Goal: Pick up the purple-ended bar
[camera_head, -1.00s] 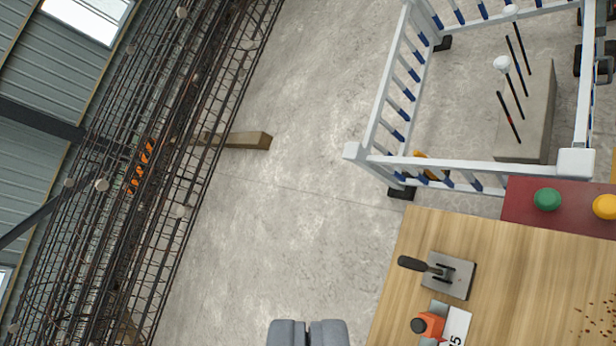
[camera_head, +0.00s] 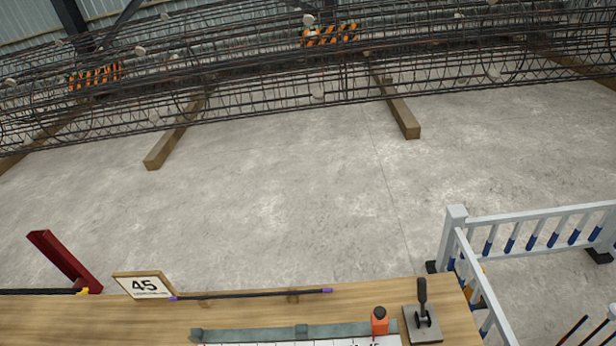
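The purple-ended bar (camera_head: 250,295) is a thin dark rod with a purple tip at each end. It lies roughly level in the picture along the far edge of the wooden table (camera_head: 60,325), at bottom centre. My gripper does not show in the current view.
A dark bar with a yellow end (camera_head: 40,291) is at the far left by a red post (camera_head: 64,261). A grey-green rail (camera_head: 250,333), an orange clamp (camera_head: 379,321) and a black-handled tool (camera_head: 422,318) sit on the table. A white fence (camera_head: 540,213) stands right. Rebar cages (camera_head: 340,60) lie behind open floor.

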